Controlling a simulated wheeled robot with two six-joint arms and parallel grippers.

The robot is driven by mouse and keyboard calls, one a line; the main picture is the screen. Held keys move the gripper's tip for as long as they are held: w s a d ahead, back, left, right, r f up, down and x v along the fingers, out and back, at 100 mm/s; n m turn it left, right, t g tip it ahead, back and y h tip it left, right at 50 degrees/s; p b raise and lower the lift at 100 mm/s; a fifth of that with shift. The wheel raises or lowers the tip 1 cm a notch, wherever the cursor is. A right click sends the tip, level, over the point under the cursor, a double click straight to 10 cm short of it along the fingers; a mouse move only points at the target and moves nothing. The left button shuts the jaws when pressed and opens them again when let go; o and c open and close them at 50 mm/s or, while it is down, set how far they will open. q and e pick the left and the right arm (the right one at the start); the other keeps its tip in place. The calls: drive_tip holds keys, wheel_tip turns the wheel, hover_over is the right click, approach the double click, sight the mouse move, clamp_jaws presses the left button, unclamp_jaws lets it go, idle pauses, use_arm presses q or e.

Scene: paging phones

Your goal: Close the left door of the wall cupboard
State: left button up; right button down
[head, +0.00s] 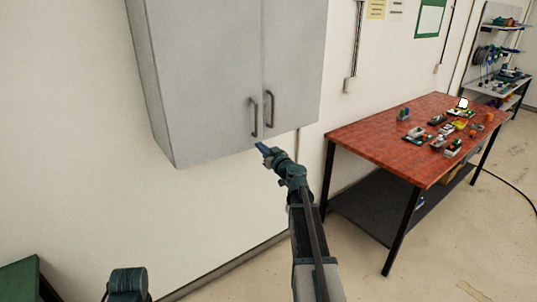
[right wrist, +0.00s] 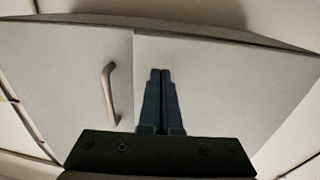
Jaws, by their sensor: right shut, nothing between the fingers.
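The grey wall cupboard has a left door (head: 205,80) and a right door (head: 291,65). Both look shut or nearly so in the head view; I cannot tell whether a small gap remains. The left door's handle (head: 254,117) and the right door's handle (head: 268,107) stand beside the seam. My right gripper (head: 262,148) is shut and empty near the left door's lower edge, below its handle. In the right wrist view, inverted, its fingers (right wrist: 160,72) overlap the left door (right wrist: 225,85); the right door's handle (right wrist: 110,95) shows beside them. Contact is unclear.
A red-topped table (head: 360,135) with several small items stands to the right. A shelving unit (head: 497,50) is farther back. A conduit (head: 355,50) runs down the wall. A green surface (head: 20,280) shows at lower left. The wall below the cupboard is clear.

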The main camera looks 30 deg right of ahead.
sight(254, 139)
drive_tip(key=shift+w, duration=1.8)
drive_tip(key=w, duration=0.4)
drive_tip(key=shift+d+r, duration=0.1)
drive_tip(key=shift+d, duration=0.2)
drive_tip(key=shift+s, duration=0.1)
drive_tip(key=shift+s, duration=0.2)
drive_tip(key=s+d, duration=0.1)
drive_tip(key=s, duration=1.3)
drive_tip(key=shift+s, duration=0.1)
